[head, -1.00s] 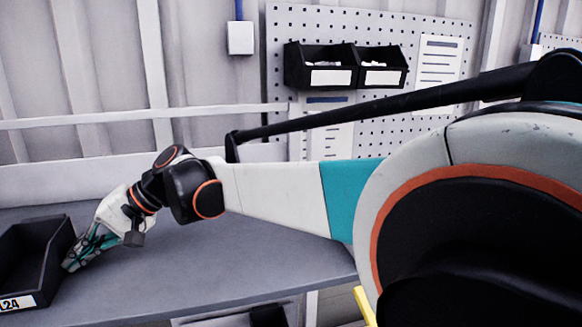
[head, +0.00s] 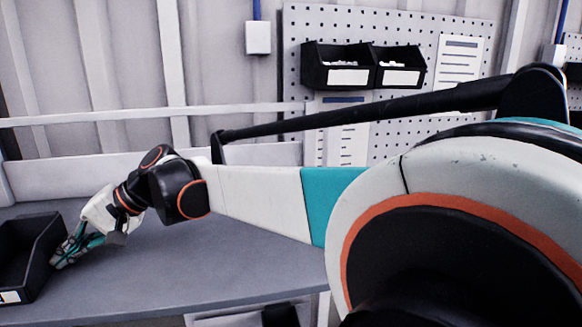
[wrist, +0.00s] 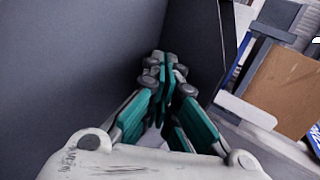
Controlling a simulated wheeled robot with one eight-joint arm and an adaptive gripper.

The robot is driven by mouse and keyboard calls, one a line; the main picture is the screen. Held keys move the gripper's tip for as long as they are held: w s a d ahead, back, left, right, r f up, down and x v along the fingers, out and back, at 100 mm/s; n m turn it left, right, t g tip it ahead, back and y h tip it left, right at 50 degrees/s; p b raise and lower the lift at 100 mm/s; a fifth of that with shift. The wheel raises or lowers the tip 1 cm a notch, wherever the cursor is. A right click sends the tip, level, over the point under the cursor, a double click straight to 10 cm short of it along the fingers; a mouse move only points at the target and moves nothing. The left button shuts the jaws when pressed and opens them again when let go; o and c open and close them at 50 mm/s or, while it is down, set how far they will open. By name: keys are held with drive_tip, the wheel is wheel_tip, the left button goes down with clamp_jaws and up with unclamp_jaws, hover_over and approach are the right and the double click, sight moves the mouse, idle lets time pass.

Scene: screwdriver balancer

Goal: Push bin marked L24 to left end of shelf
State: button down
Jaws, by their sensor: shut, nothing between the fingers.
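The black bin (head: 42,255) stands on the grey shelf (head: 210,265) at the far left of the head view, cut off by the picture edge. Only a sliver of its white label (head: 9,297) shows, so its marking cannot be read now. My gripper (head: 57,262) is shut and empty, low over the shelf at the bin's right side, and its tips appear to touch that wall.
Two small black bins (head: 337,66) hang on the pegboard (head: 465,20) at the back. The shelf is clear to the right of my gripper. A brown box (wrist: 285,85) and other items show at the right of the wrist view.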

sight(49, 243)
drive_tip(key=shift+s+a, duration=0.4)
drive_tip(key=shift+a, duration=0.55)
drive_tip(key=shift+s+a, duration=0.4)
drive_tip(key=shift+a, duration=0.55)
drive_tip(key=shift+s+a, duration=0.4)
drive_tip(key=shift+a, duration=0.55)
drive_tip(key=shift+d, duration=0.1)
drive_tip(key=shift+p+v, duration=0.3)
drive_tip(key=shift+v, duration=1.5)
